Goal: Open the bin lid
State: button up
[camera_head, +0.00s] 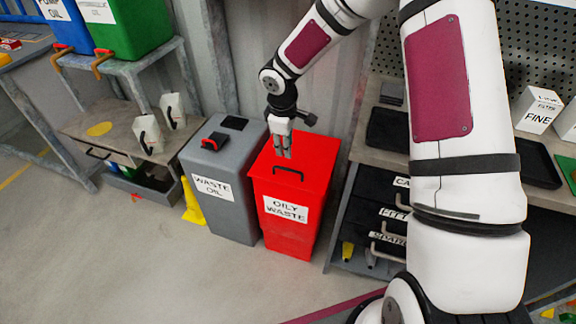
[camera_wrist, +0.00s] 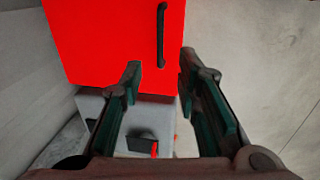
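The red bin (camera_head: 290,195) is labelled "OILY WASTE" and stands in the middle of the head view. Its red lid (camera_head: 312,157) is shut and has a black handle (camera_head: 288,173) along the front edge. In the wrist view the lid (camera_wrist: 105,40) fills the upper left, with the handle (camera_wrist: 161,35) at its right side. My gripper (camera_head: 283,152) points down over the lid, behind the handle. The wrist view shows my gripper (camera_wrist: 160,75) open, its two fingers apart and nothing between them. The handle lies beyond the fingertips. I cannot tell the exact height above the lid.
A grey "WASTE OIL" bin (camera_head: 222,180) stands directly left of the red bin. A workbench with drawers (camera_head: 385,225) stands to the right, and a low cabinet (camera_head: 120,140) to the left. The floor (camera_head: 150,270) in front is clear.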

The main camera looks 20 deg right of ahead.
aim_at(288, 169)
jog(key=f, duration=0.3)
jog(key=w+f+b, duration=0.1)
jog(key=f, duration=0.3)
jog(key=d+f, duration=0.1)
jog(key=f, duration=0.3)
jog(key=shift+w+b, duration=0.2)
jog(key=shift+b, duration=0.1)
grip_shut()
